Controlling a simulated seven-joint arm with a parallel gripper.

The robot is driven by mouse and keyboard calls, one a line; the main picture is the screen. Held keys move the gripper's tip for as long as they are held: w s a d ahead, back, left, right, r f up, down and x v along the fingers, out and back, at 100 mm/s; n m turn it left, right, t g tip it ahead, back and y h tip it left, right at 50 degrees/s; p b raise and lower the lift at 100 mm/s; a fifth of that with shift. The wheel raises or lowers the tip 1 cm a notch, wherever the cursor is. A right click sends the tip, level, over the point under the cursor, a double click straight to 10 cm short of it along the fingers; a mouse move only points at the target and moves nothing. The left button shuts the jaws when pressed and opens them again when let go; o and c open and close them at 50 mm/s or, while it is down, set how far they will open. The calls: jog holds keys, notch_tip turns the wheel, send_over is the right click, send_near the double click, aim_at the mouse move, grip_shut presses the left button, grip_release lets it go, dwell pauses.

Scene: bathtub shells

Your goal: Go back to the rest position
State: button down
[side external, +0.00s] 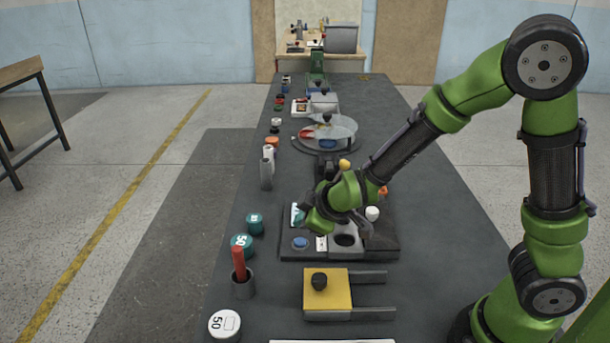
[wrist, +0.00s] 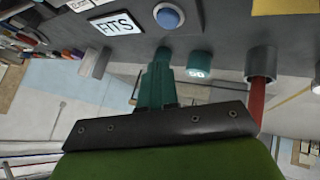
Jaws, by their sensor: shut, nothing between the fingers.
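My gripper (side external: 308,212) hangs at the end of my green arm, over the left part of a dark panel (side external: 374,252) on the long table. In the wrist view my gripper (wrist: 158,65) shows as teal fingers, close together and empty. The panel carries a blue round button (side external: 300,243), which also shows in the wrist view (wrist: 168,16). A FITS label (wrist: 115,23) lies beside the button in the wrist view. My wrist and forearm hide part of the panel in the side view.
A yellow block with a black knob (side external: 341,291) stands in front of the panel. A grey cup (side external: 243,286) holding a red stick and teal cylinders (side external: 255,223) line the left edge. A round turntable (side external: 313,143) stands behind. Bare tabletop (side external: 450,245) lies to the right.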

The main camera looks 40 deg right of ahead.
jog(key=s+a+r+m+g+y, duration=0.3)
jog(key=s+r+m, duration=0.25)
jog(key=s, duration=0.35)
jog(key=s+d+r+m+t, duration=0.1)
jog(key=s+d+r+m, duration=0.4)
jog(key=s+r, duration=0.4)
jog(key=shift+s+d+r+t+h, duration=0.3)
jog(key=shift+d+r+t+h, duration=0.1)
jog(key=shift+d+r, duration=0.4)
